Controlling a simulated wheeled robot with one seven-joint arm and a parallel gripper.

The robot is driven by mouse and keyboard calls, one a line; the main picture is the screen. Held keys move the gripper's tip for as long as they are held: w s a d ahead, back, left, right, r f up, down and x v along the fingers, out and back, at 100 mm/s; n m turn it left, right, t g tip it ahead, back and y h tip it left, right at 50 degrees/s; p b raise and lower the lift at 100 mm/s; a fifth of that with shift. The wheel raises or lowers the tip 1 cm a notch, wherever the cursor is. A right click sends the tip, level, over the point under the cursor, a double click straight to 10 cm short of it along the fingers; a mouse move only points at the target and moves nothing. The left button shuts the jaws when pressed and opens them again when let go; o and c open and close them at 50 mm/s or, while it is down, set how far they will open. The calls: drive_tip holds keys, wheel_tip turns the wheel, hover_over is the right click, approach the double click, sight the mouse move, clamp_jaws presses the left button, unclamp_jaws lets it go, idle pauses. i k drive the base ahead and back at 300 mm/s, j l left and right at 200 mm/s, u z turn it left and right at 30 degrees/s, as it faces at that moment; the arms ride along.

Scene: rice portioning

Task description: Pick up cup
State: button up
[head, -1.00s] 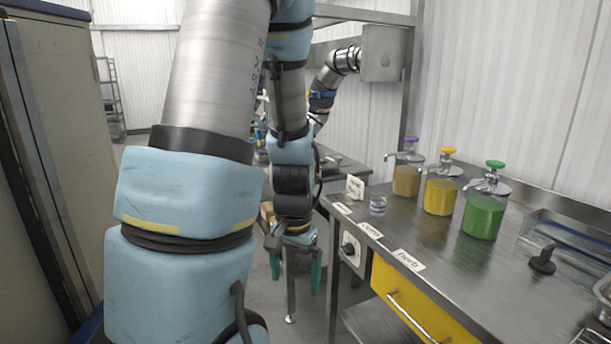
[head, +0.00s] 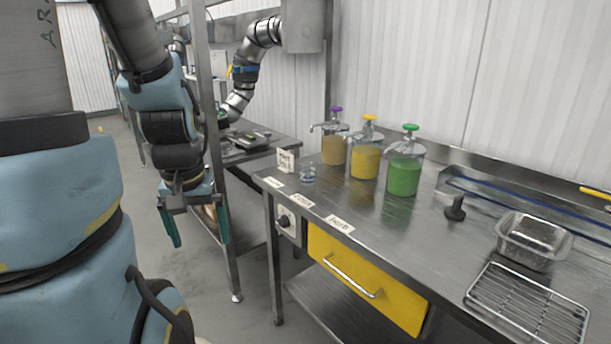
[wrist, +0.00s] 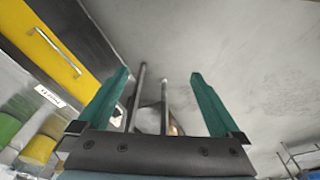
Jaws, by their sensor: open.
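A small clear cup (head: 308,174) stands on the steel counter (head: 400,225) near its left end, beside a small white sign. My gripper (head: 200,242) hangs pointing down, left of the counter and apart from the cup. Its two green fingers are spread wide with nothing between them. In the wrist view my gripper (wrist: 160,73) is also open and empty above the floor. The cup cannot be made out in the wrist view.
Pump dispensers with purple, yellow (head: 365,160) and green (head: 404,174) tops stand right of the cup. A clear tub (head: 533,243), wire rack (head: 527,306) and black stamp-like object (head: 455,208) are farther right. A yellow drawer (head: 365,280) is under the counter. Grey floor is clear at left.

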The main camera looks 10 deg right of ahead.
sight(308, 171)
drive_tip(key=z, duration=0.3)
drive_tip(key=i+j+z, duration=0.2)
drive_tip(key=z, duration=0.15)
drive_tip(key=i+j+z, duration=0.35)
drive_tip(key=i+j, duration=0.25)
drive_tip(key=i+j+z, duration=0.1)
drive_tip(key=i+j, duration=0.15)
drive_tip(key=j, duration=0.2)
drive_tip(key=i+j, duration=0.25)
drive_tip(key=j, duration=0.15)
drive_tip(key=i+j+z, duration=0.1)
drive_tip(key=i+j, duration=0.15)
drive_tip(key=j, duration=0.1)
